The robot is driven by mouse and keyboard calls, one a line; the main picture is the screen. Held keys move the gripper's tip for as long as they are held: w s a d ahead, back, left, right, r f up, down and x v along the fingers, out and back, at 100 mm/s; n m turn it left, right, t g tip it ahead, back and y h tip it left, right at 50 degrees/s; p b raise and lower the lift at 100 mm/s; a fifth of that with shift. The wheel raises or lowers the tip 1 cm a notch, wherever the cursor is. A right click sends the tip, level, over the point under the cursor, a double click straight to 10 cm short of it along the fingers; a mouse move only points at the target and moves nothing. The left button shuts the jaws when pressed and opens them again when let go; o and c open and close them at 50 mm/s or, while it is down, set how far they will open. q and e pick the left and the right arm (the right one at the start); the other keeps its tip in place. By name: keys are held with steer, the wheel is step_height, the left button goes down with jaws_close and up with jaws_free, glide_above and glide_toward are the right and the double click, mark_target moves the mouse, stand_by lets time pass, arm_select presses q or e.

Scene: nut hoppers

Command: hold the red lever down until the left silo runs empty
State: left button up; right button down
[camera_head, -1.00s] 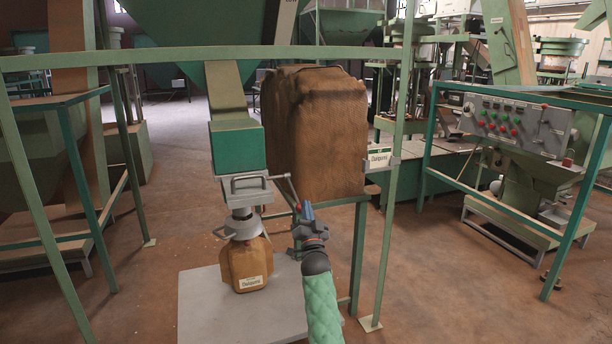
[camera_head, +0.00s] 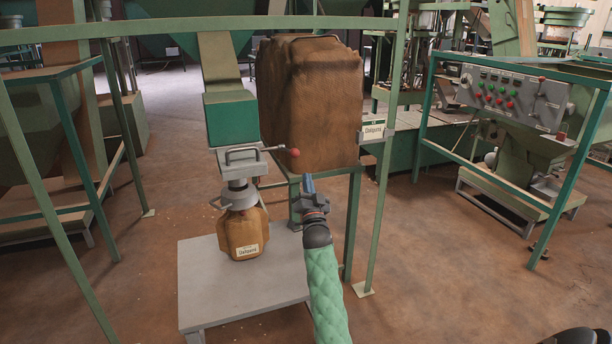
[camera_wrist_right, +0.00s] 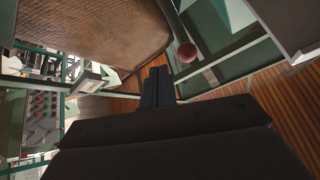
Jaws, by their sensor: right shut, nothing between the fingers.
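The red-knobbed lever (camera_head: 294,153) sticks out roughly level to the right from the grey valve under the green spout box (camera_head: 232,120). Its red ball also shows in the right wrist view (camera_wrist_right: 187,53), to the right of my fingertips. My right gripper (camera_head: 309,184) is shut and empty, below and slightly right of the ball, apart from it. The shut fingers also show in the right wrist view (camera_wrist_right: 158,82). A brown labelled bag (camera_head: 243,233) hangs under the valve. A green hopper (camera_head: 180,42) shows at the top, its contents hidden. My left gripper is out of view.
A large brown sack (camera_head: 312,110) stands right behind the lever on a green stand. A grey platform (camera_head: 215,295) lies below the bag. A green rail (camera_head: 120,27) and post (camera_head: 384,170) cross the front. A control panel (camera_head: 515,98) stands at the right.

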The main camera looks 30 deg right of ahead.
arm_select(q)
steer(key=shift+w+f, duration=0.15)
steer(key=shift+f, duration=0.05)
arm_select(e)
steer(key=v, duration=0.6)
steer(key=shift+s+r, duration=0.25)
steer(key=shift+s, duration=0.05)
steer(key=shift+d, duration=0.1)
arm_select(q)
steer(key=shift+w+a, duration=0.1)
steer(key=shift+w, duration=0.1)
